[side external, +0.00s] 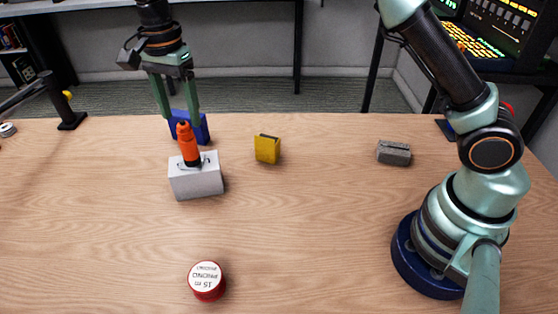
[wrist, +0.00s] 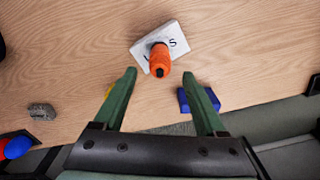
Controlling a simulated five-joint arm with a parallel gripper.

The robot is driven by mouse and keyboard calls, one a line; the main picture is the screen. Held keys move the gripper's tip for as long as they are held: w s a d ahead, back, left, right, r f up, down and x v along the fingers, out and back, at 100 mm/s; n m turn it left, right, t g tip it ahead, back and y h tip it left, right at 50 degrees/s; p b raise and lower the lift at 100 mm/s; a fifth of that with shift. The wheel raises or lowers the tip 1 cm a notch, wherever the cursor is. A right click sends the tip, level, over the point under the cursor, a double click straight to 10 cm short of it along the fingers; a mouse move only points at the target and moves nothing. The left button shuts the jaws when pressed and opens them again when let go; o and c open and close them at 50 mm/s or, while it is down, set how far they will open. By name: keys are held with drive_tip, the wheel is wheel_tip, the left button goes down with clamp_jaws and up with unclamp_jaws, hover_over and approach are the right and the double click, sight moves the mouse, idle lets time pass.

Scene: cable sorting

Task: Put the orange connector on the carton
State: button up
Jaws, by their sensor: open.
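The orange connector (side external: 187,143) has a dark base and stands on top of the white carton (side external: 197,184), leaning slightly in the side view. The connector (wrist: 160,62) and the carton (wrist: 174,35) also show in the wrist view, with the connector's tip pointing toward me. My gripper (side external: 181,116) is open and empty, pointing down above the connector's top. In the wrist view my green fingers (wrist: 160,75) are spread wide, apart from the connector, which lies ahead between their tips.
A blue block (side external: 198,128) stands close behind the carton. A yellow block (side external: 267,149) is to its right, and a grey block (side external: 394,153) is farther right. A red-sided round tin (side external: 207,281) lies near the front. The wood table between them is clear.

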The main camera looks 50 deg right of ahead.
wheel_tip(320, 180, up, 6)
drive_tip(key=shift+f, duration=0.15)
drive_tip(key=s+d+r+n+t, duration=0.1)
drive_tip(key=s+d+r+n, duration=0.25)
drive_tip(key=d, duration=0.25)
drive_tip(key=s+d+r+n+t, duration=0.2)
drive_tip(key=s+d+r+n, duration=0.15)
drive_tip(key=d, duration=0.25)
drive_tip(key=s+d+f+n+t, duration=0.1)
drive_tip(key=s+d+f+n, duration=0.2)
drive_tip(key=s, duration=0.3)
drive_tip(key=s+d+f+n+t, duration=0.1)
drive_tip(key=s+d+f+n, duration=0.2)
drive_tip(key=s+d, duration=0.3)
drive_tip(key=shift+s+d+f+t, duration=0.15)
drive_tip(key=shift+s+f+t, duration=0.15)
drive_tip(key=shift+s+f, duration=0.15)
